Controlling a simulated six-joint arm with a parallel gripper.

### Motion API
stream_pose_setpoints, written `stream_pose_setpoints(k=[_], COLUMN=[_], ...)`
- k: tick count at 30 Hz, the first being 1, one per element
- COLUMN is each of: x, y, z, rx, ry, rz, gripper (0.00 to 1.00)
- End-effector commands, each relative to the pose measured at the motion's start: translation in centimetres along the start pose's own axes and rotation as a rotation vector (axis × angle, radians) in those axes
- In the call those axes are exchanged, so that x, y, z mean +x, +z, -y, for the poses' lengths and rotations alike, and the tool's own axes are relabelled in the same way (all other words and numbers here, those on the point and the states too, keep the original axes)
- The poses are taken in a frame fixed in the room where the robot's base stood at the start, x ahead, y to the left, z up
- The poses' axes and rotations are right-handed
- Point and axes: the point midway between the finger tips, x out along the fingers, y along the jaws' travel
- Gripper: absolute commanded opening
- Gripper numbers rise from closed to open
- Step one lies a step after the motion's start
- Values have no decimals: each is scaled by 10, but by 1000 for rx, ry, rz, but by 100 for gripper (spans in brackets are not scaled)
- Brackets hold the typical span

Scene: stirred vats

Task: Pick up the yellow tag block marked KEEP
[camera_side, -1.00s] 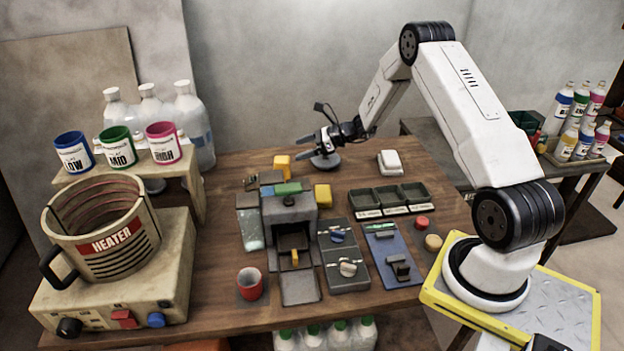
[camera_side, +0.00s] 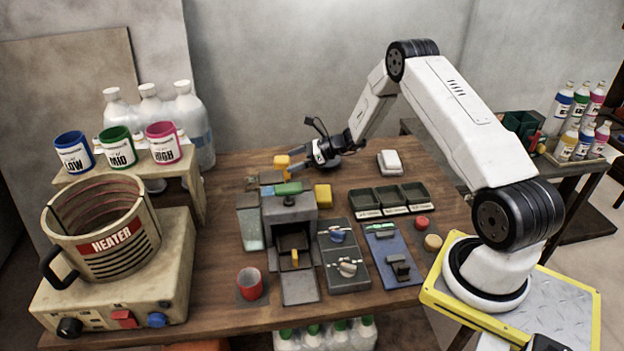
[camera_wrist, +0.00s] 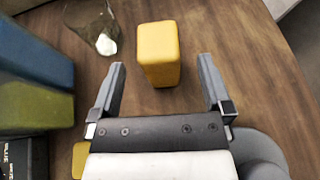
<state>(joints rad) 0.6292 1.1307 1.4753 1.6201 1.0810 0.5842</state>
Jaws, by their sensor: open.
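A yellow block (camera_side: 282,161) stands at the back of the table; in the wrist view it is the upright yellow block (camera_wrist: 158,55) just ahead of my fingers. No KEEP marking is legible on it. My gripper (camera_wrist: 161,78) is open and empty, its two fingers pointing toward the block, one toward each side with a gap. In the side view my gripper (camera_side: 292,168) is low, right at the block's right side. A second yellow block (camera_side: 322,196) stands beside the grey machine; part of it shows at the lower left of the wrist view (camera_wrist: 79,160).
The grey machine (camera_side: 290,212) carries a green block (camera_side: 288,188) and a blue one, close left in the wrist view.

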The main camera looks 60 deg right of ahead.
Motion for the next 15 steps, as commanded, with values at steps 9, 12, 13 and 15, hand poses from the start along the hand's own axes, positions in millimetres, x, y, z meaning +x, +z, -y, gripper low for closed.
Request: stream_pose_setpoints(k=[9, 12, 13, 15], x=[27, 38, 42, 47], y=[2, 3, 3, 3], z=[-1, -1, -1, -1], rx=[0, -1, -1, -1], ry=[3, 3, 3, 1], rz=[-1, -1, -2, -2], gripper=[100, 100, 100, 100])
